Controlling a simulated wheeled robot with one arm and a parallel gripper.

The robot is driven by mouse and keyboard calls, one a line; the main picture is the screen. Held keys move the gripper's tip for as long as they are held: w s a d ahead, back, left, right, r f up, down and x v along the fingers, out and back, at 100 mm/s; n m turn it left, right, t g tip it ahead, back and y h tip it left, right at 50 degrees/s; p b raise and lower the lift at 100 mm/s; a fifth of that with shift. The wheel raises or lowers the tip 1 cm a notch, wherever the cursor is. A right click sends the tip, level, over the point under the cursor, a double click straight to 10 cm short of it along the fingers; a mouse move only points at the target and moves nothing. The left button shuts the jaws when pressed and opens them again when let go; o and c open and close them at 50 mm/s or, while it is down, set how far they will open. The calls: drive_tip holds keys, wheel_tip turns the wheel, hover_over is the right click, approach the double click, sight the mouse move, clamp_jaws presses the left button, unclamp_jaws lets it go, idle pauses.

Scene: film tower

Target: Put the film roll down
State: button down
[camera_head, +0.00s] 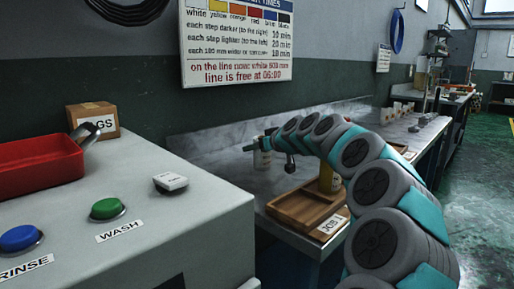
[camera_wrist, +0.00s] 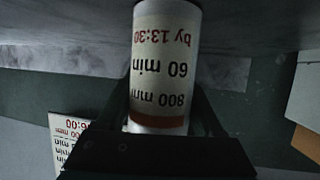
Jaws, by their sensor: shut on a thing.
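The film roll is a white cylinder with a printed label reading 800 mm, 60 min, by 13:30 and an orange band; in the wrist view the roll (camera_wrist: 162,60) appears upside down between the fingers. My gripper (camera_wrist: 165,105) is shut on it. I cannot tell whether the roll touches the counter. A wooden tray (camera_head: 287,215) with a label lies nearer, at the counter's front. A yellow cylinder (camera_head: 329,180) stands at the tray's far right, partly behind my arm.
A grey machine with a blue button (camera_head: 18,238) and a green button (camera_head: 106,208) fills the left. A red tray (camera_head: 38,165) and a cardboard box (camera_head: 92,118) are on it. Several pale cups (camera_head: 398,108) stand farther along. A sign (camera_head: 237,42) hangs on the wall.

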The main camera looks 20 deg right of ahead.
unclamp_jaws()
drive_tip(key=shift+r+p, duration=0.15)
drive_tip(key=shift+p, duration=0.15)
drive_tip(key=b+v, duration=0.1)
drive_tip(key=v, duration=0.6)
drive_tip(key=shift+s+r, duration=0.15)
drive_tip(key=shift+s, duration=0.15)
